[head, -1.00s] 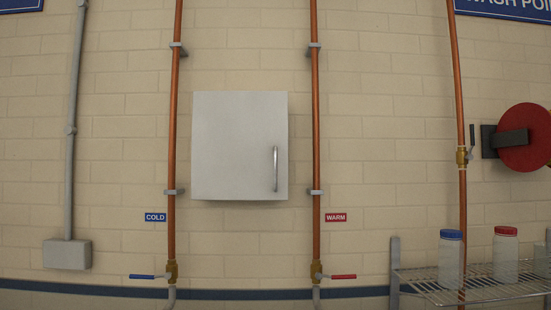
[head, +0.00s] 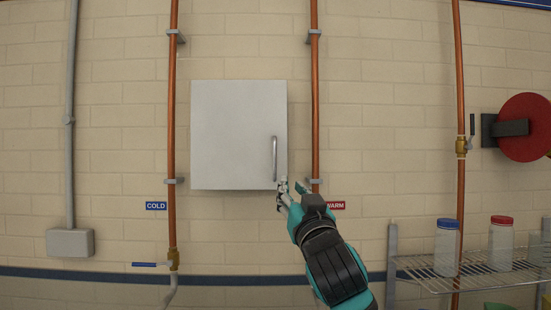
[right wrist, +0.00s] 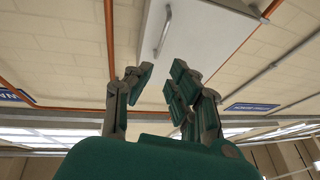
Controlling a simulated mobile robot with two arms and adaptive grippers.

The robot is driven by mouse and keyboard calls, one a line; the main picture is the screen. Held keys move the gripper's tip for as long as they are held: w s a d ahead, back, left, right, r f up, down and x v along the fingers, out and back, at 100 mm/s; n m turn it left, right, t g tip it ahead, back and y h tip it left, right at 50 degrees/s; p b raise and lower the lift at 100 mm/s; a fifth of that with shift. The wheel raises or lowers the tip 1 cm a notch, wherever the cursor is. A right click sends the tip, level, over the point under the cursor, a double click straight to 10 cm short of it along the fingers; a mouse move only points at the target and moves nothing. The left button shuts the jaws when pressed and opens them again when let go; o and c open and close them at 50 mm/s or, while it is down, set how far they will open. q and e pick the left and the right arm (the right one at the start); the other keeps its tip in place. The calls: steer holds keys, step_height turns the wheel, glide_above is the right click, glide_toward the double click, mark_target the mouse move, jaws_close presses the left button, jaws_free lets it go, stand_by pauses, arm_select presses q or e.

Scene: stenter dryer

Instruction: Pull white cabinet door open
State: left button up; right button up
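The white cabinet door (head: 235,135) is shut on the brick wall, between two copper pipes. Its vertical silver handle (head: 274,158) is near the right edge, low down. My right gripper (head: 293,188) is just below and right of the handle in the head view, in front of the cabinet's lower right corner. In the right wrist view, the fingers of the right gripper (right wrist: 158,86) are spread with nothing between them. The handle (right wrist: 163,30) shows beyond the fingertips on the door (right wrist: 190,35), apart from them. My left gripper is not in view.
The copper pipe (head: 315,90) runs close to the cabinet's right side, and another pipe (head: 172,100) to its left. A wire shelf (head: 480,270) with bottles and a red hose reel (head: 525,128) are at the right. The wall left of the cabinet has free room.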

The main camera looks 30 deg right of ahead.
mark_target(275, 160)
steer(key=p+x, duration=0.8)
steer(key=x, duration=0.8)
steer(key=shift+w, duration=0.2)
steer(key=shift+w+d+p, duration=0.15)
steer(key=shift+w+p, duration=0.25)
jaws_close()
